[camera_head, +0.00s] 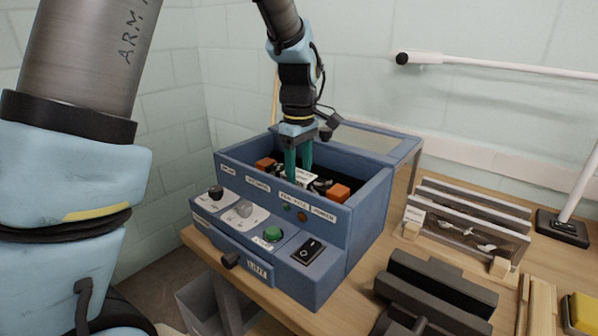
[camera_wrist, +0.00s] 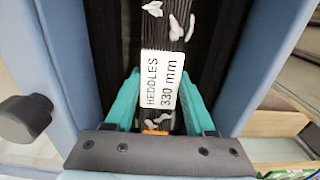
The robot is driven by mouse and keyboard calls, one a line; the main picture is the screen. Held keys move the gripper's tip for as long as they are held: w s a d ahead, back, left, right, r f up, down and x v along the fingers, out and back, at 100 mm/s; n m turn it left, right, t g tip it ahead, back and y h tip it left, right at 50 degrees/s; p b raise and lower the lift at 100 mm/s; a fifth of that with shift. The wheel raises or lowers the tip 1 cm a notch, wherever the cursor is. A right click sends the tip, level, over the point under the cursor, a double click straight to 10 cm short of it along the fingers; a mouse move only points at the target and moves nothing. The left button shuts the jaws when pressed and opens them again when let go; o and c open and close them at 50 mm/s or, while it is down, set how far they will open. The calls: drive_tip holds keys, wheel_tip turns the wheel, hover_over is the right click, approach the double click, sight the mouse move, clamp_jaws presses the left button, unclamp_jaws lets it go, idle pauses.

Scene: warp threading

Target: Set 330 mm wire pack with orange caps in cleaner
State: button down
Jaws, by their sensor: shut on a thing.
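The wire pack (camera_wrist: 176,35) lies inside the blue cleaner (camera_head: 345,228). Its white label (camera_wrist: 163,80) reads "HEDDLES 330 mm" in the wrist view, and pale fluff clings to the dark wires. Orange caps (camera_head: 338,193) show at its two ends in the head view; a bit of orange (camera_wrist: 155,132) shows at the wrist view's lower middle. My gripper (camera_head: 298,180) reaches down into the open cleaner with its teal fingers shut on the pack near the label. The front wall hides the pack's underside, so I cannot tell whether it rests on the bottom.
The cleaner's front has knobs, a green button (camera_head: 272,234) and a black switch (camera_head: 307,250). Its framed lid (camera_head: 405,150) stands open behind. To the right are a rack with another fluffy pack (camera_head: 470,232), a black holder (camera_head: 435,295) and a yellow block (camera_head: 583,310).

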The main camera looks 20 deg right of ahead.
drive_tip(key=shift+f, duration=0.45)
idle(0.3)
drive_tip(key=shift+c, duration=0.8)
unclamp_jaws()
